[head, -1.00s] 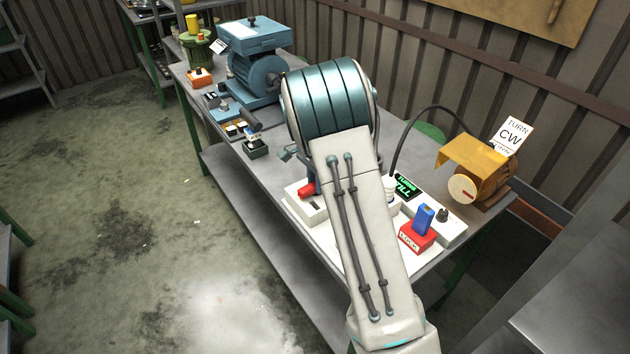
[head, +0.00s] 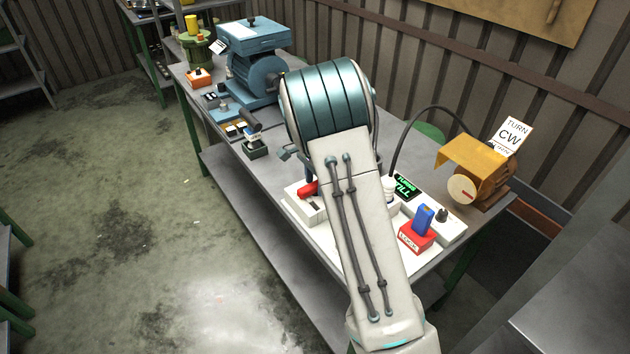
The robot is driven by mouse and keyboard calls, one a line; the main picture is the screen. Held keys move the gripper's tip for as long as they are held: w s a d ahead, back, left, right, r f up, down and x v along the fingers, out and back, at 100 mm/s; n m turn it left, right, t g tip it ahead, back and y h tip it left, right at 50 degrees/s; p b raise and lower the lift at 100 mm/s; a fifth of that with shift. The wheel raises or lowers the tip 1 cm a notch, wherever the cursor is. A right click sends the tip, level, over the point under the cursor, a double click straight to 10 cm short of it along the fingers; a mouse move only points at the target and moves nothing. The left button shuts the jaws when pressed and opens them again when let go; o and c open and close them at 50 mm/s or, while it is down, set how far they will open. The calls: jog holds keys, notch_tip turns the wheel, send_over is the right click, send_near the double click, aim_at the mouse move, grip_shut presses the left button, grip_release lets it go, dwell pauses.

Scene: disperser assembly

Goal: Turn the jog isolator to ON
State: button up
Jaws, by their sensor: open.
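A white box (head: 304,206) with a red handle (head: 308,188) stands at the left of the white panel on the bench. I take it to be the jog isolator, but I cannot read any ON or OFF mark. The red handle is tilted, its right end close to my arm. My gripper (head: 311,173) is mostly hidden behind my own arm. Only a dark blue piece of it seems to show, just above the red handle. Whether it touches the handle I cannot tell. The jaws are open, and nothing is seen held in them.
On the panel's right side stand a red LOCK block (head: 416,237) with a blue piece (head: 423,219), a black knob (head: 441,215) and a green-lettered display (head: 407,186). An orange-covered motor (head: 472,172) with a TURN CW sign stands behind. A blue machine (head: 254,65) occupies the bench's far end.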

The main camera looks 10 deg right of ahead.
notch_tip(320, 180, up, 14)
jog(key=b, duration=0.1)
dwell(0.4)
jog(key=shift+f, duration=0.1)
jog(key=s+r+n+t, duration=0.1)
jog(key=s+r+n, duration=0.15)
jog(key=s, duration=0.55)
jog(key=s+r+n, duration=0.2)
jog(key=s+n, duration=0.2)
jog(key=s, duration=0.3)
jog(key=s+f+n+t, duration=0.2)
jog(key=s+n, duration=0.5)
jog(key=s, duration=0.9)
jog(key=shift+s+f, duration=0.25)
jog(key=shift+f, duration=0.45)
